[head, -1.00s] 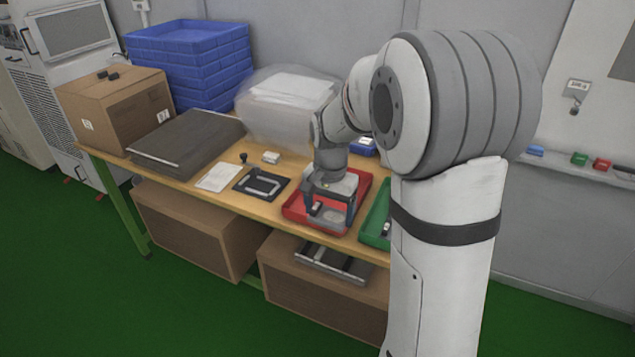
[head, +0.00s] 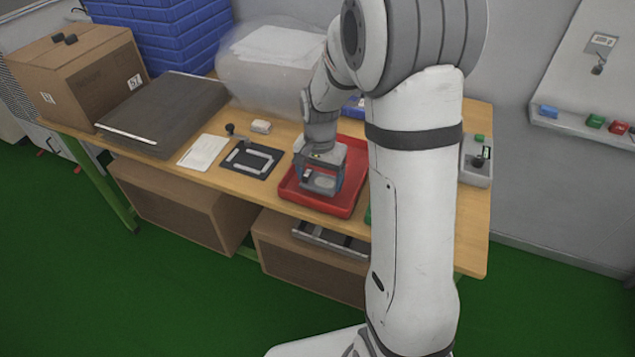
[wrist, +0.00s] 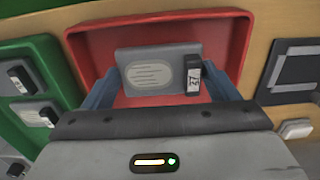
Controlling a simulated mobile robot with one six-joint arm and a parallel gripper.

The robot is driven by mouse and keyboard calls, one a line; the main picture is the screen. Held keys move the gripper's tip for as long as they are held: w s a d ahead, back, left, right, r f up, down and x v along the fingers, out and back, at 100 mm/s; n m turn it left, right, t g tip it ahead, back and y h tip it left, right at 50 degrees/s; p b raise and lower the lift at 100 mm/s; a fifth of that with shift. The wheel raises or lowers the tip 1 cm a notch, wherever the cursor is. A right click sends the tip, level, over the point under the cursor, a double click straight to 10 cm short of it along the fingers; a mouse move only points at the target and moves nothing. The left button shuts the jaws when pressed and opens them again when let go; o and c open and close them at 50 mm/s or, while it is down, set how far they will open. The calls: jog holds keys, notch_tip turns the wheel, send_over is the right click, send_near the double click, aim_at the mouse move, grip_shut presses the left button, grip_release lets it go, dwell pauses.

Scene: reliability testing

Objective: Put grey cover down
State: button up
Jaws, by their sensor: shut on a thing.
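The grey cover is a flat grey plate with a pale oval label and a small black block with a white tag at one end. It shows in the wrist view (wrist: 137,77) between my two blue-grey fingers, and in the head view (head: 322,183). My gripper (head: 320,182) is shut on it by its two sides, over the front left part of the red tray (head: 346,150). The tray also shows in the wrist view (wrist: 160,30). I cannot tell whether the cover touches the tray floor. My gripper body hides its near side in the wrist view.
A green tray (wrist: 65,75) with several grey parts stands beside the red tray. Left of the red tray are a black mat with a pale frame (head: 251,158), a white sheet (head: 203,151) and a small white block (head: 261,126). A clear bag (head: 270,75) stands behind.

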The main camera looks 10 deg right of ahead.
aim_at(320, 182)
jog(key=shift+f, duration=1.3)
jog(key=shift+f, duration=0.2)
jog(key=o, duration=0.9)
jog(key=shift+r, duration=0.15)
notch_tip(320, 182, up, 12)
jog(key=s+r+n+t, duration=0.1)
jog(key=s+r+n, duration=0.1)
jog(key=s, duration=0.8)
jog(key=s+r+n+t, duration=0.1)
jog(key=s+r+n, duration=0.1)
jog(key=s+n, duration=0.3)
jog(key=s, duration=0.4)
jog(key=shift+s+d+r+p, duration=0.25)
jog(key=shift+s+r+p, duration=0.05)
jog(key=shift+s+p, duration=0.05)
